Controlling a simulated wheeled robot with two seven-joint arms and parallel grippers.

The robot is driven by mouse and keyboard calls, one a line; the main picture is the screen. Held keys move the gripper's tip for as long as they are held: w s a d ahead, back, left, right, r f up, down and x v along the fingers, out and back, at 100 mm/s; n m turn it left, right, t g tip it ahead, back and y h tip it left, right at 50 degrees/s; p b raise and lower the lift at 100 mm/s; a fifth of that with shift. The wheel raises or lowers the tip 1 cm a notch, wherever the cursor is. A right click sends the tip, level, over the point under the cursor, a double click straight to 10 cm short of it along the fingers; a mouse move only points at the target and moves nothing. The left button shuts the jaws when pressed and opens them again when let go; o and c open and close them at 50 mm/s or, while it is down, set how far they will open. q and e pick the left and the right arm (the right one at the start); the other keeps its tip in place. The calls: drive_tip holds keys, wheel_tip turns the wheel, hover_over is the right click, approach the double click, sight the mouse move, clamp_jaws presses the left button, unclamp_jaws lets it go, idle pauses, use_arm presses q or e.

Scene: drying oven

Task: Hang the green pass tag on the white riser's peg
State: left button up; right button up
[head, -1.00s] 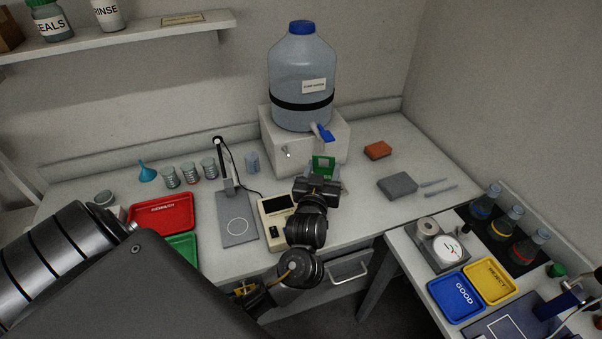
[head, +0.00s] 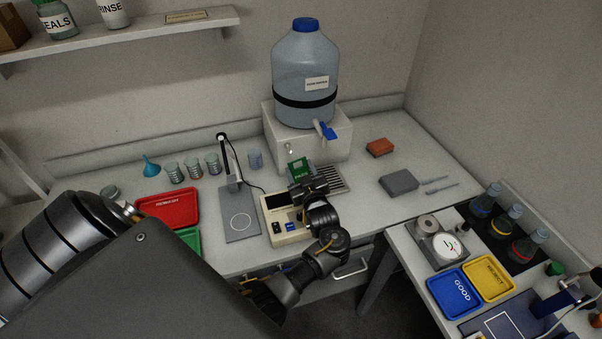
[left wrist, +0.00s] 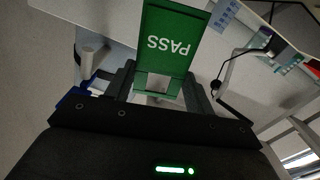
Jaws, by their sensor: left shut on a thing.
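The green pass tag (head: 299,168) is in my left gripper (head: 304,184), which is shut on its lower end. In the left wrist view the tag (left wrist: 172,35) stands out beyond the fingers (left wrist: 158,88), with its PASS lettering upside down. The white riser (head: 335,147) stands at the back of the bench under a large water bottle. Its small peg (head: 289,148) shows on the front face, just above and left of the tag in the head view. The tag appears apart from the peg. My right gripper is not in view.
A bottle (head: 305,75) with a blue tap (head: 327,130) stands on the riser. A grated tray (head: 335,180) lies in front. A cream instrument (head: 285,228) is below the gripper, with a lamp stand (head: 229,165) to its left.

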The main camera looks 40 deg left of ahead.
use_arm(q)
drive_tip(key=shift+f+b+x, duration=0.3)
drive_tip(key=shift+b+x, duration=0.5)
drive_tip(key=shift+x, duration=0.7)
drive_tip(key=shift+f+b+x, duration=0.25)
drive_tip(key=shift+b+x, duration=0.5)
drive_tip(key=shift+x, duration=0.7)
drive_tip(key=shift+f+b+x, duration=0.3)
drive_tip(key=shift+b+x, duration=0.5)
drive_tip(key=shift+x, duration=0.7)
drive_tip(key=o, duration=1)
drive_tip(key=b+v, duration=0.2)
drive_tip(key=v, duration=0.9)
drive_tip(key=shift+w, duration=0.1)
